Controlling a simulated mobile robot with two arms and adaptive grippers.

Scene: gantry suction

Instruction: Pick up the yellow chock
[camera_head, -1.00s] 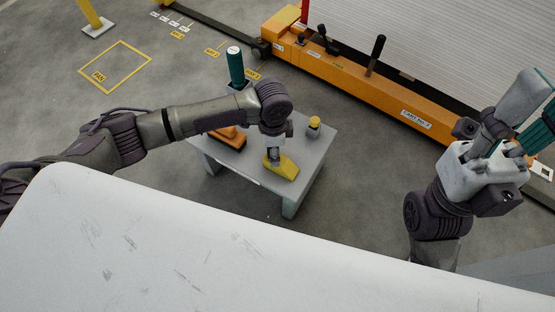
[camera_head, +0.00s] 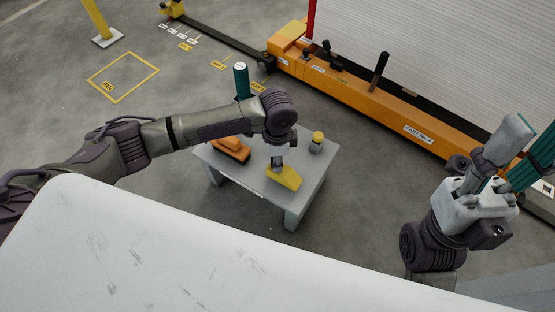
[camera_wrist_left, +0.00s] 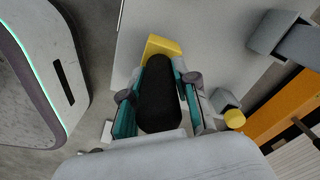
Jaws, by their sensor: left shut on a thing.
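The yellow chock (camera_head: 285,179) is at the near side of the small grey table (camera_head: 314,180), under my left gripper (camera_head: 278,163). My left gripper points down and is shut on the chock. I cannot tell whether the chock touches the table top. My right gripper (camera_head: 508,160) is at the right of the head view, pointing up, away from the table.
An orange block (camera_head: 231,148) lies on the table's left part. A grey piece with a yellow top (camera_head: 318,138) stands at its right edge. An orange beam (camera_head: 400,118) and a white shutter (camera_head: 450,50) are behind. A pale surface (camera_head: 150,260) fills the foreground.

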